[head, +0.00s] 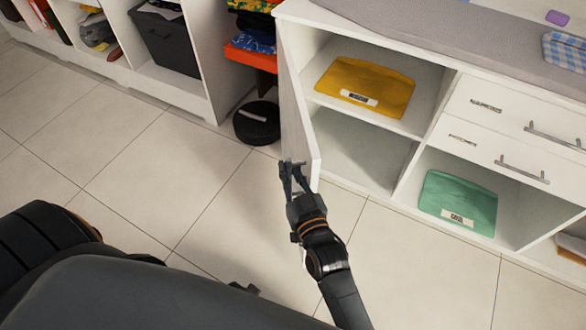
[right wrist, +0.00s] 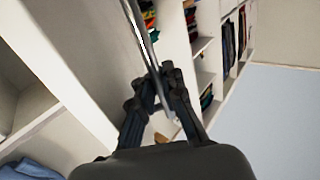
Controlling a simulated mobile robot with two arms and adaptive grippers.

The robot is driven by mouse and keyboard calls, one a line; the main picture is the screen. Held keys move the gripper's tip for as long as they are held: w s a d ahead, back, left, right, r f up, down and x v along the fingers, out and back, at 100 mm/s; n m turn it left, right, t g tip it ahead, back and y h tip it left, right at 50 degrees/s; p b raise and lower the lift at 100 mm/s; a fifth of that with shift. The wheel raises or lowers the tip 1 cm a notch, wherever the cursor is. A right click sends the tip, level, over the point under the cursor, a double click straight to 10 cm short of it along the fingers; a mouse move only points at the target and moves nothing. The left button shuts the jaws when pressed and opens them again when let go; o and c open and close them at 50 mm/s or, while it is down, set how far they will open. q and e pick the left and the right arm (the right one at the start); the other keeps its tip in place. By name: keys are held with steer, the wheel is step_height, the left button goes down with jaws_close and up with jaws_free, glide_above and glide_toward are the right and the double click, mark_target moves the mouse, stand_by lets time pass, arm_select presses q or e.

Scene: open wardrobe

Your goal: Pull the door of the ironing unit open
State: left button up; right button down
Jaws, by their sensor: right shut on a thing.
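The white door (head: 298,115) of the ironing unit stands swung out from the left side of the unit's cabinet (head: 432,105). The cabinet's left compartments are exposed. The exact contact is partly hidden by the fingers. My left gripper is not in view.
Drawers with handles (head: 522,168) are at right. A round black object (head: 257,122) sits on the floor just left of the door. Tiled floor (head: 130,170) farther left is clear.

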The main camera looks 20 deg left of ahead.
steer(key=shift+s+a+f, duration=0.25)
steer(key=shift+s+f, duration=0.1)
steer(key=shift+s, duration=0.05)
steer(key=c, duration=1.7)
jaws_free()
steer(key=shift+a, duration=0.1)
steer(key=shift+r, duration=0.2)
steer(key=v, duration=1.2)
steer(key=shift+w, duration=0.1)
